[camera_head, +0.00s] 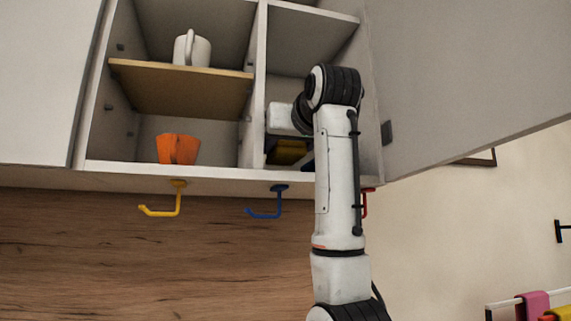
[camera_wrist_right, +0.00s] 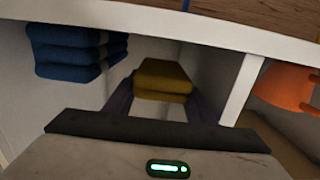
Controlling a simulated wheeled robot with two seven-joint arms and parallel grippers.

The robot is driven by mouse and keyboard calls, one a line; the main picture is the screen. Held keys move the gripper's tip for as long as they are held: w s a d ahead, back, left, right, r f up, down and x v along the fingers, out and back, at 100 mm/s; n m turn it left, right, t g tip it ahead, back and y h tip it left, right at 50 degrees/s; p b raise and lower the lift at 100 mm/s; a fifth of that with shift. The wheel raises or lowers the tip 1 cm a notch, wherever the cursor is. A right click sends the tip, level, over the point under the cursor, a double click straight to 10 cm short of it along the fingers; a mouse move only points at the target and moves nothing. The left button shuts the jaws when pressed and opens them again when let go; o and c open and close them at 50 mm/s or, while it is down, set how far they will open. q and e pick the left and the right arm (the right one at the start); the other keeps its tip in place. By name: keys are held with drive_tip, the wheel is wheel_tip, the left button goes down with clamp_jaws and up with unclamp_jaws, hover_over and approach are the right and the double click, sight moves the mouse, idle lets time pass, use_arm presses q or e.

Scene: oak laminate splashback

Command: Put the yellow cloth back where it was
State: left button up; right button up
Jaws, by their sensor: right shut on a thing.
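The folded yellow cloth (camera_head: 288,153) is in the lower right compartment of the open wall cabinet, partly hidden by my right gripper and arm. In the right wrist view, the cloth (camera_wrist_right: 164,76) sits between the two dark fingers of my right gripper (camera_wrist_right: 163,98), which is shut on it. I cannot tell whether the cloth touches the compartment floor. A stack of folded blue cloths (camera_wrist_right: 68,50) is beside it in the wrist view; only a dark blue sliver (camera_head: 307,161) shows in the head view. My left gripper is not in view.
A divider (camera_head: 258,90) separates this compartment from the left one, which holds an orange object (camera_head: 178,149) and, on a wooden shelf (camera_head: 180,90), a white mug (camera_head: 192,49). The open door (camera_head: 460,80) stands at right. Yellow (camera_head: 165,208) and blue (camera_head: 266,210) hooks hang below.

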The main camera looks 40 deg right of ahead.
sight(286, 160)
wheel_tip(286, 160, down, 3)
drive_tip(key=shift+r, duration=0.2)
drive_tip(key=shift+w+d+f, duration=0.1)
drive_tip(key=shift+w+f, duration=0.05)
drive_tip(key=shift+f, duration=0.35)
drive_tip(key=shift+f, duration=0.15)
drive_tip(key=o, duration=0.7)
drive_tip(key=shift+o, duration=0.2)
drive_tip(key=shift+r, duration=0.25)
